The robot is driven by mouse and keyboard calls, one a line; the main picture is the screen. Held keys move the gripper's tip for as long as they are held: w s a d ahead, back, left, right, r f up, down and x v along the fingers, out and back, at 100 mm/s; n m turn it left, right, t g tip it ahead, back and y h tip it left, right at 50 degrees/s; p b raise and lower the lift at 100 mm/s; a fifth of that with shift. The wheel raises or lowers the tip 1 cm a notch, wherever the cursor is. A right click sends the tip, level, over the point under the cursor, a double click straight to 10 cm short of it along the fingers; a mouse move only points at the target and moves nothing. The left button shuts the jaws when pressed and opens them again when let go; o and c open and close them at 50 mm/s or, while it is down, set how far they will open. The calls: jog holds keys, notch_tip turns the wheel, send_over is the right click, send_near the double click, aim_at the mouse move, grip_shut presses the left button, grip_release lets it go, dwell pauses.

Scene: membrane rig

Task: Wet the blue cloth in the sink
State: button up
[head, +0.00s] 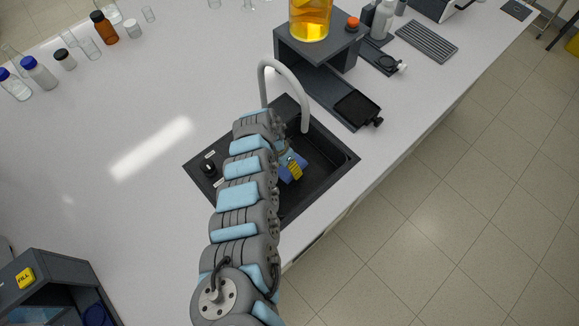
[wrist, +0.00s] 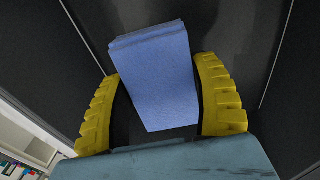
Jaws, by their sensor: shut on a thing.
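The blue cloth (wrist: 157,75) is a folded block between the two yellow fingers of my gripper (wrist: 164,95) in the wrist view. My gripper is shut on it. In the head view my arm reaches over the black sink (head: 335,158), and the cloth (head: 286,175) shows beside a yellow finger, inside the sink's outline. The dark sink walls lie around the cloth in the wrist view. The grey curved faucet (head: 303,105) stands at the sink's back edge, its spout end above the basin near my wrist. I cannot tell whether water runs or whether the cloth touches the sink floor.
A dark grey stand with a yellow-filled vessel (head: 310,22) stands behind the sink, with a black tray (head: 357,109) to the right. Bottles, including a brown one (head: 103,28), stand far left. A dark grey box (head: 48,285) is at lower left. The white counter left of the sink is clear.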

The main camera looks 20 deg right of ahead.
aim_at(290, 173)
jog(key=shift+f+b, duration=1.55)
jog(key=shift+f, duration=0.55)
notch_tip(290, 173, up, 16)
jog(key=p, duration=1.5)
jog(key=shift+r, duration=0.2)
jog(key=shift+r, duration=0.1)
dwell(1.5)
notch_tip(290, 173, up, 4)
jog(key=p, duration=0.3)
dwell(0.9)
